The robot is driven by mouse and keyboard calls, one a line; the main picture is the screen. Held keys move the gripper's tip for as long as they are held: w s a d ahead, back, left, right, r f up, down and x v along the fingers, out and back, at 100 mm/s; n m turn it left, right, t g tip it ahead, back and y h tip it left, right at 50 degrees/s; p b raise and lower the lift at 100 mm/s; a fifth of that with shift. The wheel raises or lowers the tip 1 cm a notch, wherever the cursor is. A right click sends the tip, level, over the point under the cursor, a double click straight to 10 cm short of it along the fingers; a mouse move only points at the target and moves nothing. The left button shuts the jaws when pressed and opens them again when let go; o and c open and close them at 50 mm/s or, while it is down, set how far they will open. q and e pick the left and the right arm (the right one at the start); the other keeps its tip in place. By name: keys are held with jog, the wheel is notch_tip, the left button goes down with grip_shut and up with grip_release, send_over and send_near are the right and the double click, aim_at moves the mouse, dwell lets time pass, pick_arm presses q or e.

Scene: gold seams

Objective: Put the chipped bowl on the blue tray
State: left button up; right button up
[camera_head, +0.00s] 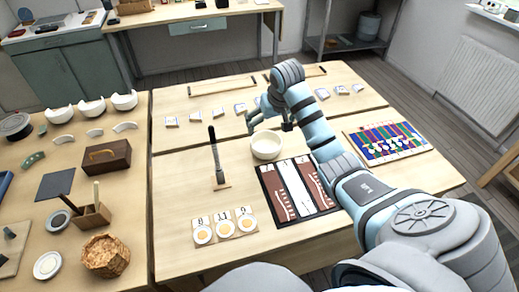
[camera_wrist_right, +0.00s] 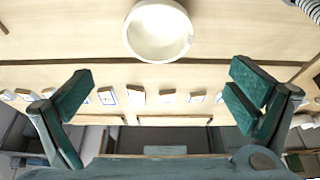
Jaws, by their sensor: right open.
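A white bowl (camera_head: 266,145) stands upright on the middle table; its rim shows a small notch at the right in the right wrist view (camera_wrist_right: 157,34). My right gripper (camera_head: 268,122) is above the table, just behind the bowl in the head view. In the right wrist view its fingers (camera_wrist_right: 162,92) are spread wide with nothing between them, and the bowl lies beyond their tips. A blue flat thing (camera_head: 4,184), perhaps the blue tray, is cut off at the left edge of the head view. My left gripper is not in view.
A dark mat with brown strips (camera_head: 297,190) lies in front of the bowl, and an upright brush on a stand (camera_head: 218,165) is left of it. Numbered cards (camera_head: 224,228) lie nearer. A colourful board (camera_head: 385,142) lies right. The left table holds a wooden box (camera_head: 107,157) and several white vessels (camera_head: 92,105).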

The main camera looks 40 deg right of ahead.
aim_at(265, 148)
jog(key=b+x, duration=0.1)
jog(key=x, duration=0.4)
jog(key=b+x, duration=0.1)
jog(key=x, duration=0.4)
jog(key=s+b+x, duration=0.1)
jog(key=x, duration=0.4)
jog(key=shift+f+b, duration=0.15)
jog(key=shift+b, duration=0.25)
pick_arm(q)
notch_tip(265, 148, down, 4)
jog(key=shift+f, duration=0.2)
pick_arm(e)
jog(key=shift+w, duration=0.1)
jog(key=c, duration=0.8)
